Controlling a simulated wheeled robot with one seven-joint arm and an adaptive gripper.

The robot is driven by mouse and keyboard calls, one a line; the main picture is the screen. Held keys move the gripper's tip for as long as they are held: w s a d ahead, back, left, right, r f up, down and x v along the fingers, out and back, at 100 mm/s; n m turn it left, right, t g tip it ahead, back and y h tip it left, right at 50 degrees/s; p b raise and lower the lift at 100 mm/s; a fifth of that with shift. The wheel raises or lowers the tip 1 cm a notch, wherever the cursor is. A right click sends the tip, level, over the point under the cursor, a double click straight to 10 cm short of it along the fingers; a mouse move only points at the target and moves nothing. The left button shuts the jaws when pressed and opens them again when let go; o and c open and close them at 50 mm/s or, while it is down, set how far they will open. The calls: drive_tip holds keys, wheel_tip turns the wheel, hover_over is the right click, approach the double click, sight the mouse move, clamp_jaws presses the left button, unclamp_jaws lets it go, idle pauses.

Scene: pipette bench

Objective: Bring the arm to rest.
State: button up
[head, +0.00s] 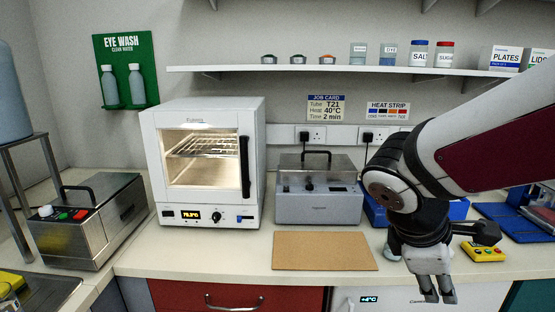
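My gripper (437,291) hangs at the lower right of the head view, at the end of my white and maroon arm. Its fingers point down, in front of the bench's front edge. Two dark fingertips show with a small gap between them, and I see nothing held there. My arm reaches in from the right edge of the view and hides part of the wall and the bench behind it.
A cork mat (323,251) lies bare left of my gripper. Behind it stands a grey lidded bath (319,207); a lit oven (208,218) is further left. A yellow button box (484,252) and a blue tray (374,212) are close to my wrist.

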drive_tip(key=s+a+r+m+t+y, duration=0.1)
drive_tip(key=s+a+r+m+y, duration=0.1)
drive_tip(key=s+m, duration=0.4)
drive_tip(key=s+a+r+m+t+y, duration=0.1)
drive_tip(key=s+a+r+m+y, duration=0.1)
drive_tip(key=s+a+m+y, duration=0.2)
drive_tip(key=s+m, duration=0.2)
drive_tip(key=shift+s+m+p, duration=0.15)
drive_tip(key=shift+m+p, duration=0.2)
drive_tip(key=shift+m, duration=0.05)
